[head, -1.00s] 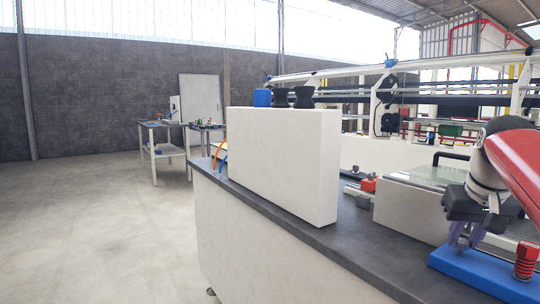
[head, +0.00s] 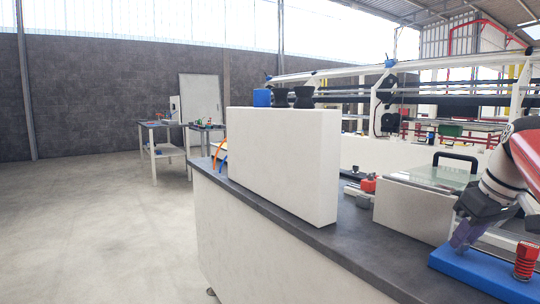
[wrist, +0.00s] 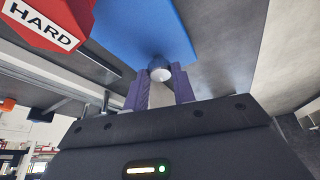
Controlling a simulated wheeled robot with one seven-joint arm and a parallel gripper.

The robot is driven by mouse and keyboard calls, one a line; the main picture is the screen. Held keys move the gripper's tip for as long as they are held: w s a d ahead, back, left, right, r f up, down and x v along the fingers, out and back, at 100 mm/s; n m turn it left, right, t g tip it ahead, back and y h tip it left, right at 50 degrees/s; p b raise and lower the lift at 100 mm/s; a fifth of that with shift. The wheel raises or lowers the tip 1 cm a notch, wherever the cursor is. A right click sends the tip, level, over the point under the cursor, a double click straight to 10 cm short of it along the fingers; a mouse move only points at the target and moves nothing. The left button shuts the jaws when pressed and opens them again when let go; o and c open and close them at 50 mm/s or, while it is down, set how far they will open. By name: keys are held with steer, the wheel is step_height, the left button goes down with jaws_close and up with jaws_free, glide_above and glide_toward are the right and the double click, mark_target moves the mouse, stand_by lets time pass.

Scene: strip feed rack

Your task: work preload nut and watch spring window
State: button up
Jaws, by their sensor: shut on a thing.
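My gripper (head: 464,236) is at the right of the head view, with its purple fingers low over a blue base (head: 470,268). In the wrist view, the fingers (wrist: 162,88) are shut on a round grey knob (wrist: 160,69) beside the blue base (wrist: 152,30). I cannot tell whether this knob is the preload nut. A red ribbed part (head: 525,260) stands upright on the blue base, to the right of my gripper. A red block labelled HARD (wrist: 45,22) shows at the upper left of the wrist view. I cannot make out a spring window.
A tall white panel (head: 282,165) stands on the dark bench (head: 335,237) to the left. A pale box with a glass top and black handle (head: 455,160) stands behind the blue base. Small red and grey parts (head: 368,184) lie between them. The floor at left is clear.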

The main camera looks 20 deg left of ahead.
stand_by(0.5)
steer(key=o, duration=0.6)
steer(key=shift+c, duration=0.2)
steer(key=shift+r, duration=3)
steer(key=o, duration=0.3)
